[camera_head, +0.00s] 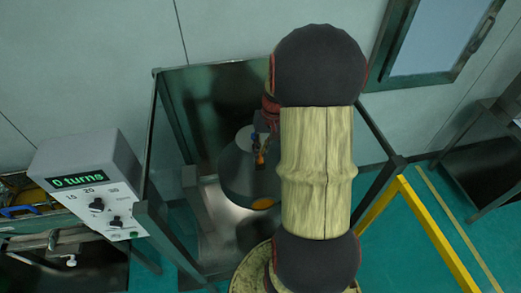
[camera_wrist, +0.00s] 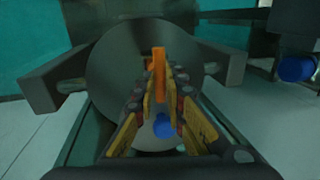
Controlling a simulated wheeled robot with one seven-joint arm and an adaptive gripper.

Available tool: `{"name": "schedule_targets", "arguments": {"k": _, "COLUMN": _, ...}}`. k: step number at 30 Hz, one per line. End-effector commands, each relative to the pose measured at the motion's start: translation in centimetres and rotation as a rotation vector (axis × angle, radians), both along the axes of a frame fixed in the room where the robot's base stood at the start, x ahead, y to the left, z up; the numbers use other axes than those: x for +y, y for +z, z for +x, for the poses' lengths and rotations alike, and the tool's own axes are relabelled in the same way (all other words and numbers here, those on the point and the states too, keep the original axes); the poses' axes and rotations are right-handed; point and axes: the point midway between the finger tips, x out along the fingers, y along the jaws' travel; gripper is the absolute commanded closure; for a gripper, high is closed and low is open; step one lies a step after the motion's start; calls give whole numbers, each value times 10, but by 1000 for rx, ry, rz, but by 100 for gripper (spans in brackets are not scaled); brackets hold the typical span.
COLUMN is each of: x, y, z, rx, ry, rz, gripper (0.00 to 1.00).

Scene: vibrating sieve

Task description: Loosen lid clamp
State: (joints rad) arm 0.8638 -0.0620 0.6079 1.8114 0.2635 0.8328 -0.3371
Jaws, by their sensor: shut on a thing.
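The vibrating sieve, a dark round body (camera_head: 240,180), stands inside a metal frame in the head view. In the wrist view its round grey top (camera_wrist: 115,60) fills the middle. An upright orange piece (camera_wrist: 159,62), which looks like the lid clamp's handle, stands between my fingertips. My gripper (camera_wrist: 160,84) is shut on it, with yellow-lined fingers on either side. In the head view my arm hides the sieve's right side, and my gripper is small and partly covered there.
A control box (camera_head: 85,170) at the left has knobs and a display reading "0 turns". Dark frame posts (camera_head: 150,222) surround the sieve. A yellow rail (camera_head: 437,230) runs at the right. A blue round knob (camera_wrist: 296,68) shows at the wrist view's right.

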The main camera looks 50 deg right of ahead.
Motion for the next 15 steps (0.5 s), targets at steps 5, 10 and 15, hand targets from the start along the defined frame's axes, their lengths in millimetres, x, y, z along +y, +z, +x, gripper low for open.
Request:
{"name": "schedule_targets", "arguments": {"k": 5, "x": 0, "y": 0, "z": 0, "rx": -1, "ry": -49, "rz": -1, "gripper": 100}}
{"name": "schedule_targets", "arguments": {"k": 10, "x": 0, "y": 1, "z": -1, "rx": -1, "ry": -152, "rz": -1, "gripper": 100}}
{"name": "schedule_targets", "arguments": {"k": 15, "x": 1, "y": 1, "z": -1, "rx": 0, "ry": -298, "rz": -1, "gripper": 100}}
